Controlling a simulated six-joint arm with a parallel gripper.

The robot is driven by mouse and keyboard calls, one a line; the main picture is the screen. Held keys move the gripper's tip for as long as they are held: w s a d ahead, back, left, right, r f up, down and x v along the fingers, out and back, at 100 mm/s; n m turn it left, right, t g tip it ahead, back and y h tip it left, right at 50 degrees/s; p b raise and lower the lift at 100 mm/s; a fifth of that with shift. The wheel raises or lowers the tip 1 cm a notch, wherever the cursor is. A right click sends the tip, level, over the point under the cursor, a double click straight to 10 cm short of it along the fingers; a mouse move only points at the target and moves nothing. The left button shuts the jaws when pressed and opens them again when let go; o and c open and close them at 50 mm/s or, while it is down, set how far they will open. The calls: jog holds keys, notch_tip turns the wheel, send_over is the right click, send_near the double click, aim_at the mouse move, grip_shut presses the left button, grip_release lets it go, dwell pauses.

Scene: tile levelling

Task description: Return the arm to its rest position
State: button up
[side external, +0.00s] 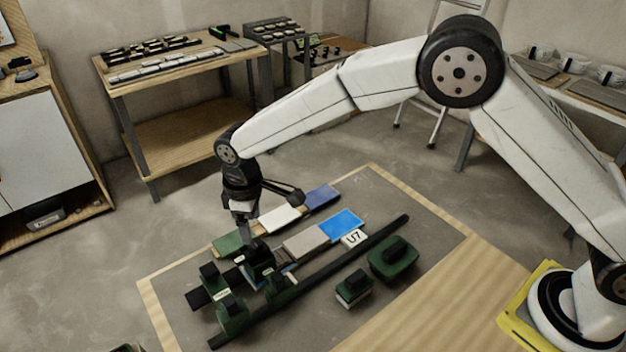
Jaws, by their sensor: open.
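My arm reaches in from the right and bends down at the wrist. My gripper (246,226) points down over the far left part of the grey work area, just above or beside a dark green block-like device (259,262). Its fingers are small and partly merge with the dark parts below, so I cannot tell whether it touches them. I see nothing held in it. A row of tiles lies near it: a green tile (227,243), a white tile (281,218) and a blue tile (322,196). A beige tile (306,241) and a bright blue tile (342,223) lie closer.
A long dark rail (340,255) crosses the work area, with green clamp-like devices (232,314) at its left end. Green tools (393,260) stand at right. A wooden bench (170,75) stands behind.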

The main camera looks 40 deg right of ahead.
jog(key=shift+r, duration=0.85)
jog(key=shift+d+r, duration=0.15)
jog(key=shift+d, duration=0.3)
jog(key=s+d+r+m+t, duration=0.1)
jog(key=s+d+r+m, duration=0.15)
jog(key=s+d, duration=0.55)
jog(key=s+d+r+m+t, duration=0.1)
jog(key=s+d+m, duration=0.25)
jog(key=d, duration=0.85)
jog(key=s+d+m, duration=0.3)
jog(key=s+d, duration=0.2)
jog(key=s, duration=0.4)
jog(key=shift+f+t, duration=0.3)
jog(key=shift+f, duration=0.05)
